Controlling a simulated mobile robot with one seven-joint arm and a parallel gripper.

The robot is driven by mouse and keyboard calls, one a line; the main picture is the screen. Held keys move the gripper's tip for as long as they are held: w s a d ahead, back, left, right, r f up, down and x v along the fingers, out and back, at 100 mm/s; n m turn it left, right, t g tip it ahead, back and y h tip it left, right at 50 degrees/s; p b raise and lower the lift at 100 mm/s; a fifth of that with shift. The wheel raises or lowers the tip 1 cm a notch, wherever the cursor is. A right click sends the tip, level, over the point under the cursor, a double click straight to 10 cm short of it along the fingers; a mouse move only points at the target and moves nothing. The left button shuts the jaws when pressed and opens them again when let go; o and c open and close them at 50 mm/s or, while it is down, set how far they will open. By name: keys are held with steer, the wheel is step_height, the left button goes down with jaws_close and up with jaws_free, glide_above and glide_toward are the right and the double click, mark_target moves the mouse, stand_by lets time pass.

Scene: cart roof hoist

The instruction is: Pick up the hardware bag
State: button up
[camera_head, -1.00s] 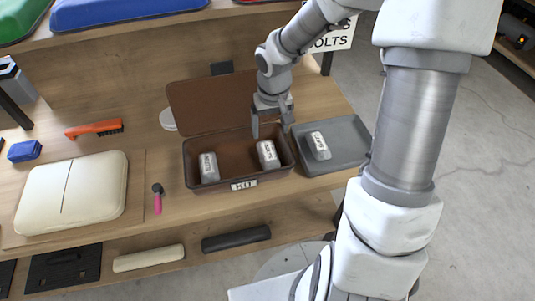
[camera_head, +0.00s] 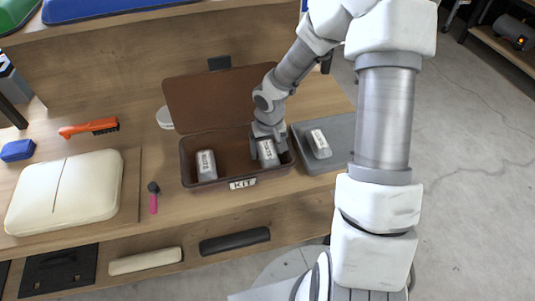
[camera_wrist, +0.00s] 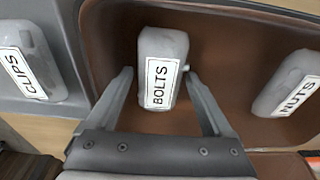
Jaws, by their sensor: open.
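Three pale hardware bags with printed labels are in view. The BOLTS bag (camera_head: 268,155) lies in the right part of the brown KIT box (camera_head: 222,182). The NUTS bag (camera_head: 206,166) lies at the left in the same box. The CLIPS bag (camera_head: 318,145) lies on the grey tray (camera_head: 340,160) to the right. My gripper (camera_head: 268,143) is low over the box at the BOLTS bag. In the wrist view my open gripper (camera_wrist: 159,76) has one finger on each side of the BOLTS bag (camera_wrist: 162,52). I cannot tell whether the fingers touch it.
The box's open brown lid (camera_head: 218,98) stands behind it. A pink-handled tool (camera_head: 153,198), an orange brush (camera_head: 90,127), a blue block (camera_head: 18,150) and a cream case (camera_head: 66,190) lie to the left on the wooden bench. The box walls surround my gripper closely.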

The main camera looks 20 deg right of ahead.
steer(key=shift+r, duration=0.1)
steer(key=c, duration=1.2)
